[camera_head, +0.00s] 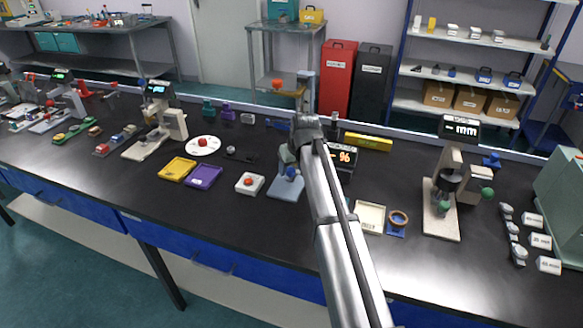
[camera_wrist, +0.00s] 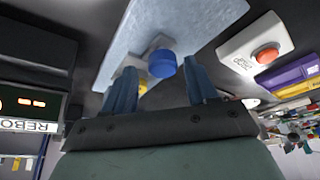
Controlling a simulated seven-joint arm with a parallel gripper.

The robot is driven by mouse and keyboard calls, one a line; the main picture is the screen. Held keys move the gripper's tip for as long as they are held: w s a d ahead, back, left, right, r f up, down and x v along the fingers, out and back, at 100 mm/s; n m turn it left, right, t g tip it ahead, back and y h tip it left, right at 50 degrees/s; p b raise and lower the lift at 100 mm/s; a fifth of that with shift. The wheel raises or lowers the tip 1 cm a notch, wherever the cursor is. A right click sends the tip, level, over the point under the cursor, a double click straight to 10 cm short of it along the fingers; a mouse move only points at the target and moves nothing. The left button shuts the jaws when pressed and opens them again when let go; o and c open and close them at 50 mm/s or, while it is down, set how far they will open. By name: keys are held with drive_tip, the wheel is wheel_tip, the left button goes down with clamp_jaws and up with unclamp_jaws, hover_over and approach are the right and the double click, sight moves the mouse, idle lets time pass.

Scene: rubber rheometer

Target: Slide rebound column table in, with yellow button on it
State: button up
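The rebound column table is a pale blue-grey plate (camera_head: 286,189) on the bench, beside the rebound display (camera_head: 343,156), which shows "%". In the wrist view the plate (camera_wrist: 185,22) fills the top middle, with a blue round knob (camera_wrist: 162,63) on it. A small yellow part (camera_wrist: 143,86), possibly the yellow button, shows partly behind the knob. My gripper (camera_wrist: 160,66) has its two blue fingers apart, with the knob seen between them. I cannot tell whether a finger touches it. My arm hides part of the column area in the head view.
A white box with a red button (camera_head: 249,183) stands left of the plate and also shows in the wrist view (camera_wrist: 256,50). Yellow (camera_head: 177,168) and purple (camera_head: 203,176) trays lie further left. A cream tray (camera_head: 370,217) lies right of my arm. Front bench left is clear.

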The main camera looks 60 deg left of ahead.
drive_tip(key=shift+d, duration=0.1)
drive_tip(key=v, duration=1.3)
drive_tip(key=shift+r, duration=0.35)
